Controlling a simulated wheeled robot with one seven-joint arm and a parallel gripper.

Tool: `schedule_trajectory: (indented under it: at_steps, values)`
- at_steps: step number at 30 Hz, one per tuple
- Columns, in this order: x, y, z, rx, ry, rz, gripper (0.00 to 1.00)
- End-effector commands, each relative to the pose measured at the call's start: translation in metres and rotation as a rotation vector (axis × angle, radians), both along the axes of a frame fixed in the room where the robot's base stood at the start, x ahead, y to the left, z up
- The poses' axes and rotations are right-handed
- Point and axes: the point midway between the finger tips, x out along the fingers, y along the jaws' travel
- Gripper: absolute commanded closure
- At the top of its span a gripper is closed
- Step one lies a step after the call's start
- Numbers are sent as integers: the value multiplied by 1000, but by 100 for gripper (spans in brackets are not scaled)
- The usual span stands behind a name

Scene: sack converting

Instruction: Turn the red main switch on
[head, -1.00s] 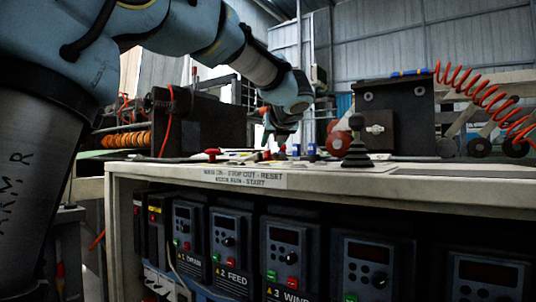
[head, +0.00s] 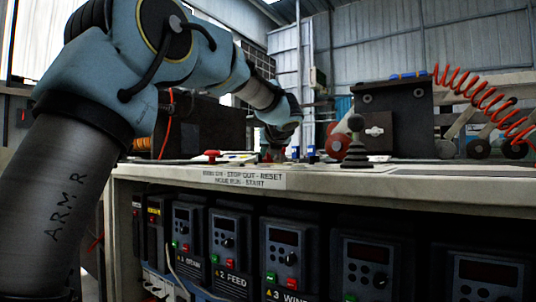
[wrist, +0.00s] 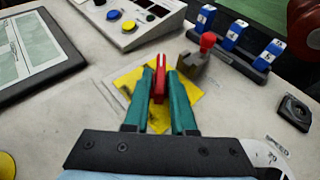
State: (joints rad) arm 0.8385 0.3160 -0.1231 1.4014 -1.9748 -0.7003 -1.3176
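The red main switch (wrist: 160,80) has a narrow red handle standing on a yellow plate (wrist: 192,92) on the bench top, in the middle of the wrist view. My gripper (wrist: 160,73) has its two teal fingers on either side of the handle. The red handle fills the gap between them, with no clear space on either side, so the gripper looks shut on it. The fingers hide the handle's sides and part of the plate. In the head view my gripper (head: 273,152) is low over the bench top; the switch is hard to make out there.
A red knob on a grey block (wrist: 207,42) stands close behind to the right, beside blue rocker units (wrist: 238,35). A button box (wrist: 130,15) is behind; a dark-framed screen (wrist: 35,55) lies left.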

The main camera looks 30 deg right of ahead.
Motion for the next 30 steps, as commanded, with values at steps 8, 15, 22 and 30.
schedule_trajectory:
  at_steps: [8,15,22,30]
  values:
    - [0,0,0,0,0,0,100]
    - [0,0,0,0,0,0,100]
    - [0,1,1,0,0,-10,100]
    - [1,4,5,0,0,-110,100]
